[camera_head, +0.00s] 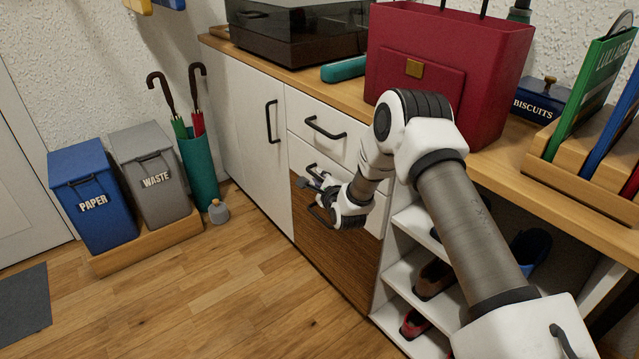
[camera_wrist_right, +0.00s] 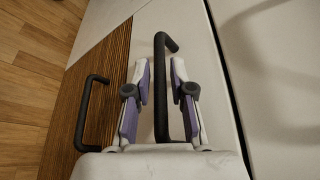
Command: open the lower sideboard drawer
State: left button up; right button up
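The white sideboard has an upper drawer (camera_head: 300,112) with a dark bar handle (camera_head: 325,128). Below it is the lower drawer (camera_head: 301,153), partly hidden behind my right arm. My right gripper (camera_head: 312,186) is at the lower drawer's front. In the wrist view, the lower drawer's dark handle (camera_wrist_right: 160,80) runs between the two fingers of my right gripper (camera_wrist_right: 161,88). The fingers are apart, one on each side of the bar, with a visible gap on both sides. The drawer looks shut. My left gripper is not in view.
Below the drawer is a brown wood panel (camera_head: 333,262) with its own handle (camera_wrist_right: 88,112), close beside the gripper. A white door (camera_head: 245,140) is left, shoe shelves (camera_head: 405,275) right. A red bag (camera_head: 480,50) stands on top. Floor (camera_head: 215,290) in front is clear.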

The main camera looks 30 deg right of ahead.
jog(key=shift+w, duration=0.1)
grip_shut()
